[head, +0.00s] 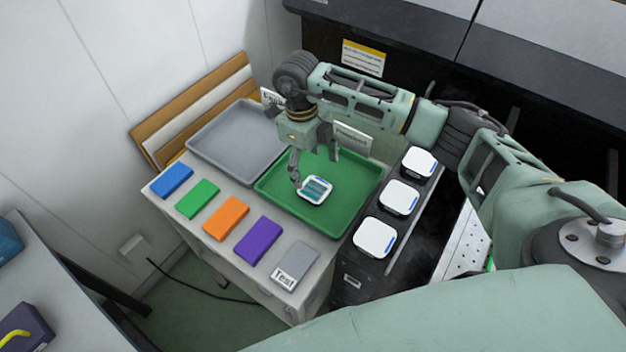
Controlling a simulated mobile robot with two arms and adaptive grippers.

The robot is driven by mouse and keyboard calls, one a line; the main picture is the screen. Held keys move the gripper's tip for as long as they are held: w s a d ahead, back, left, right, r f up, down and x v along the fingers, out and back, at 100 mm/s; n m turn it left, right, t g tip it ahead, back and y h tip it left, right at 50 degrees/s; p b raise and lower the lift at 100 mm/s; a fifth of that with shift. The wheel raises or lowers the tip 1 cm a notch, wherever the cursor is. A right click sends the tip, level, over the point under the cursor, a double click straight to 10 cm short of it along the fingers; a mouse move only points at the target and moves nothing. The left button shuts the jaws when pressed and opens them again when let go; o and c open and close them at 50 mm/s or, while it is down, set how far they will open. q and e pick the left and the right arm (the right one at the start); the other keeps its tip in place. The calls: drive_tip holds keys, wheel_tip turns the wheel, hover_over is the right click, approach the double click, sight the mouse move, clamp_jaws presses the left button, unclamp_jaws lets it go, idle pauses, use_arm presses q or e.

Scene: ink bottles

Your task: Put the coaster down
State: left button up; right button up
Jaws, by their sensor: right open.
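The coaster, which I take to be the small rounded white square with teal stripes (316,190), lies in the green tray (350,205), near its middle. My right gripper (297,181) reaches down into the tray from above, at the coaster's left edge. Its jaws are open. The fingers are small in the picture, and I cannot tell whether they touch the coaster. My left gripper is not in view.
A grey tray (230,135) stands behind left of the green one. Blue, green, orange (226,218), purple and grey blocks line the table's front. Three white rounded squares (399,197) stand on a dark surface at right. Small signs stand behind the trays.

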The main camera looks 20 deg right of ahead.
drive_tip(key=r, duration=0.5)
drive_tip(key=shift+w+a+b, duration=0.15)
drive_tip(key=shift+w+b, duration=0.1)
drive_tip(key=shift+b, duration=0.1)
